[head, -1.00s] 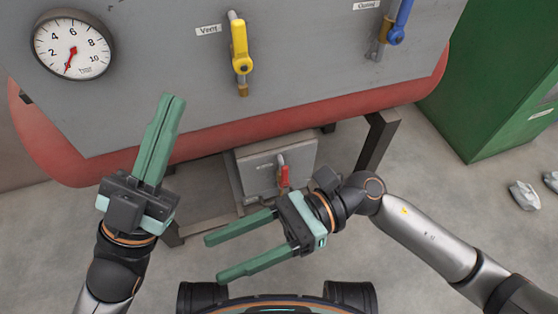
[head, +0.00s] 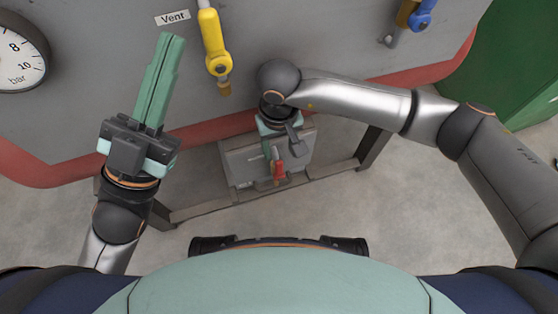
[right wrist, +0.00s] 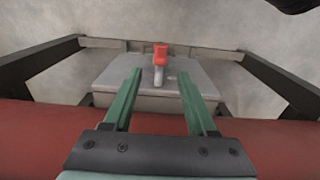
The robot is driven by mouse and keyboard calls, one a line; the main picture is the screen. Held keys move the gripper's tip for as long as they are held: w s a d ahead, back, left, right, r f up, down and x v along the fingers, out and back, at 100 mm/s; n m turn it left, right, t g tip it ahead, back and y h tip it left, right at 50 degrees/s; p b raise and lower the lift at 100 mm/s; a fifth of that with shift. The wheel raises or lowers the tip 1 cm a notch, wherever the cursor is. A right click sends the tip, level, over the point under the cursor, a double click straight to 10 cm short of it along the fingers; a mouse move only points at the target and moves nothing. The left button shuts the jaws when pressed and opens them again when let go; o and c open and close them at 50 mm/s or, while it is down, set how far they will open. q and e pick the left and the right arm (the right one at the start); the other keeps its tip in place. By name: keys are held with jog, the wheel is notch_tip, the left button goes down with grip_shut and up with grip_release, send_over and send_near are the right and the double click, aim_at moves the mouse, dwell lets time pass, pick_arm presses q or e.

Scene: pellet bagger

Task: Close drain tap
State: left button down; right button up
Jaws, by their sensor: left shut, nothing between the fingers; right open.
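The drain tap has a red handle (head: 278,170) on a grey box (head: 243,170) low under the tank. In the right wrist view the red handle (right wrist: 160,50) stands ahead, beyond the fingertips, on the box's top face (right wrist: 106,72). My right gripper (head: 284,152) points down over the box, partly hidden by its own wrist in the head view. It shows open in the right wrist view (right wrist: 160,72), with the tap between the lines of the fingers and not visibly touched. My left gripper (head: 169,38) is shut and empty, pointing up before the tank panel.
A yellow Vent lever (head: 214,42) and a blue lever (head: 420,15) are on the grey panel above. A pressure gauge (head: 15,55) is at the upper left. The dark frame (head: 372,150) surrounds the box. The tank's red edge (right wrist: 40,130) lies close under my right gripper.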

aim_at(280, 161)
pick_arm(q)
jog(key=f, duration=0.1)
jog(key=f+b, duration=0.2)
jog(key=shift+w+d+f, duration=0.15)
jog(key=shift+d+f, duration=0.1)
jog(key=shift+f, duration=0.05)
pick_arm(e)
notch_tip(280, 161, down, 8)
jog(key=shift+f, duration=0.1)
grip_shut()
dwell(1.0)
